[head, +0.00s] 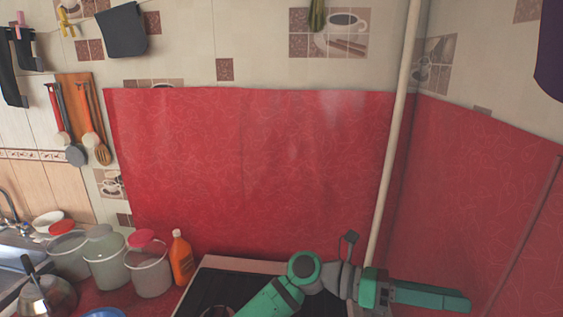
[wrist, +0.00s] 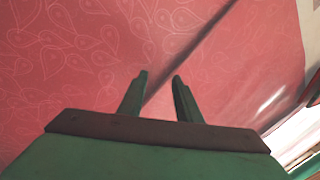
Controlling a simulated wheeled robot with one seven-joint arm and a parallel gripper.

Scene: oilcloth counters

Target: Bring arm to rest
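My gripper (wrist: 159,78) shows in the wrist view with its two green fingers apart and nothing between them. It faces the red oilcloth (wrist: 70,50) with its pale leaf pattern. In the head view my green arm reaches up from the bottom edge and bends to the right, above the right side of the dark stove. The hand points right toward the red-covered side wall, and its fingertips are hard to make out there.
A dark stove top (head: 225,287) lies below the arm. An orange bottle (head: 181,258) and several buckets, one of them a pale bucket (head: 148,272), stand left of it. A pale vertical pipe (head: 396,140) rises behind the arm. A sink (head: 12,255) is at far left.

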